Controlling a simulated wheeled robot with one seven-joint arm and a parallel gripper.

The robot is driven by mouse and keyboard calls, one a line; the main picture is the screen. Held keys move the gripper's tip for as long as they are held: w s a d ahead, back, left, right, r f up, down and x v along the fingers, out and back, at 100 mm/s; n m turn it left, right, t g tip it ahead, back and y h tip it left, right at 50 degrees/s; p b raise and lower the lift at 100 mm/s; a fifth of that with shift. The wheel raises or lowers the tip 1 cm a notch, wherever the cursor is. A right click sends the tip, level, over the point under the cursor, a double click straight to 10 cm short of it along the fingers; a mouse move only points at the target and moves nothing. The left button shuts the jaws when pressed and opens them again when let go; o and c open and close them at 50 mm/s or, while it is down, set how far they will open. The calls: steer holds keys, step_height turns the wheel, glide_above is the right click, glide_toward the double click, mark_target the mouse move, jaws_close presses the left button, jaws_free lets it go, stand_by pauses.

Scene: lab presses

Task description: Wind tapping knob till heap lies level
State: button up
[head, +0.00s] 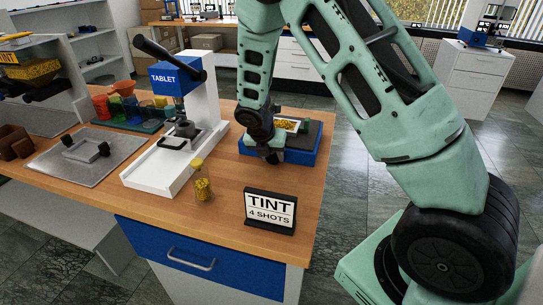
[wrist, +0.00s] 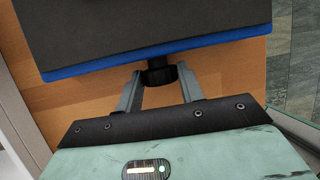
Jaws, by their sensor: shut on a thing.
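The blue tapping box (head: 297,158) with a dark top stands at the right side of the wooden bench, and its blue edge and dark top (wrist: 150,30) fill the upper wrist view. A pale tray with a yellow heap (head: 287,124) sits on it, partly behind my arm; I cannot tell whether the heap is level. The black tapping knob (wrist: 158,74) sticks out from the box's front side. My gripper (wrist: 160,82) is shut on this knob, with one finger on each side. In the head view my gripper (head: 273,156) is at the box's front, and the knob is hidden.
A white TABLET press (head: 170,172) with a dark lever stands left of the box. A small bottle of yellow grains (head: 203,186) and a TINT 4 SHOTS sign (head: 270,210) stand in front. A grey tray (head: 85,160) and coloured cups (head: 125,105) are further left.

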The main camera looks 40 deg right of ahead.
steer(key=t+b, duration=0.1)
steer(key=t+y+b, duration=0.1)
steer(key=b, duration=0.1)
steer(key=t+y+b, duration=0.1)
steer(key=b, duration=0.1)
steer(key=shift+s+d+f+m, duration=0.2)
steer(key=shift+s+f+m, duration=0.1)
steer(key=shift+m, duration=0.1)
steer(key=shift+r+t+y+b, duration=0.15)
steer(key=shift+t+y+b, duration=0.4)
steer(key=shift+b, duration=0.6)
steer(key=shift+s+d+r, duration=0.1)
steer(key=o, duration=1)
steer(key=shift+c, duration=0.2)
steer(key=shift+r, duration=0.1)
steer(key=p+v, duration=0.8)
steer(key=v, duration=0.9)
steer(key=shift+s, duration=0.15)
steer(key=shift+r+p, duration=0.1)
steer(key=shift+p, duration=0.2)
